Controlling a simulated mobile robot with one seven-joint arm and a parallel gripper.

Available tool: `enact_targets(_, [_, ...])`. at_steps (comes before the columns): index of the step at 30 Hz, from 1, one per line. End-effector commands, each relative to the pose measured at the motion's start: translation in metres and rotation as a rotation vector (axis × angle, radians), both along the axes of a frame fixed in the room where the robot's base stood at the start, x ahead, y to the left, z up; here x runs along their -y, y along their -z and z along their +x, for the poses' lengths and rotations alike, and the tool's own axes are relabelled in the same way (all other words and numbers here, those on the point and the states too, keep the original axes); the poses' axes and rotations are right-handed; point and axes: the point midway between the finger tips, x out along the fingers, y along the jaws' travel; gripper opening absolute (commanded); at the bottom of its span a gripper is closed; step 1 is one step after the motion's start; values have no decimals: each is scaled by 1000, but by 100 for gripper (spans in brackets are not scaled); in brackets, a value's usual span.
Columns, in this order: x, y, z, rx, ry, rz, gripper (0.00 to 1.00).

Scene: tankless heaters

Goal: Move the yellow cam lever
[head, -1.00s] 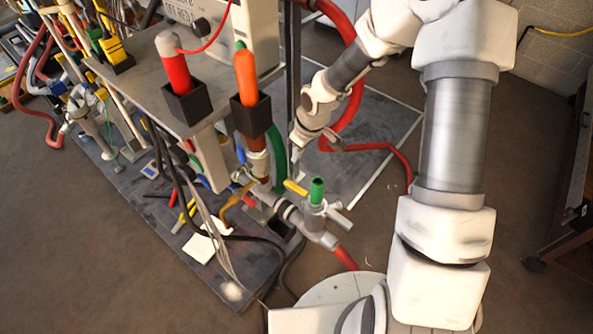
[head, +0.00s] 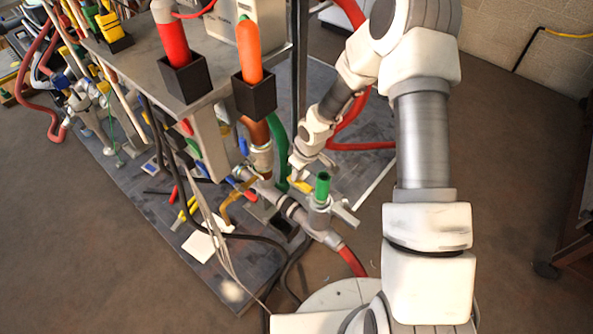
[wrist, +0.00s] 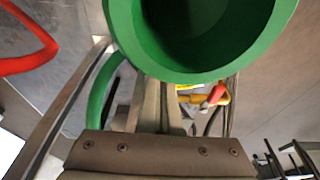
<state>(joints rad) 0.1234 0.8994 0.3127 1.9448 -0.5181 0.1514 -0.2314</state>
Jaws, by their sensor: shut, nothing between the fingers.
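The yellow cam lever (head: 301,186) shows as a short yellow bar beside a green-capped grey fitting on the pipe, right of centre in the head view. The green cap (head: 323,185) stands upright just right of it. My gripper (head: 296,177) is shut and empty, directly above and close to the lever; whether they touch I cannot tell. In the wrist view, my shut fingers (wrist: 158,108) reach up beneath the large green ring of the cap (wrist: 195,72), which hides what is behind it. A yellow piece with a red part (wrist: 207,97) shows right of the fingers.
A grey pipe (head: 268,190) runs to a red hose (head: 352,262) at the lower right. An orange cylinder (head: 249,52) in a black holder and a metal table (head: 135,60) stand to the left. A green hose (head: 278,145) curves behind the pipe.

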Motion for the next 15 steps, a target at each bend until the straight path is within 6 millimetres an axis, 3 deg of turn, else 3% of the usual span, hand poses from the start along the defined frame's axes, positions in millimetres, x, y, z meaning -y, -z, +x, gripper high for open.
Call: enact_targets(15, [-3, 3, 3, -36, -2, -37, 0])
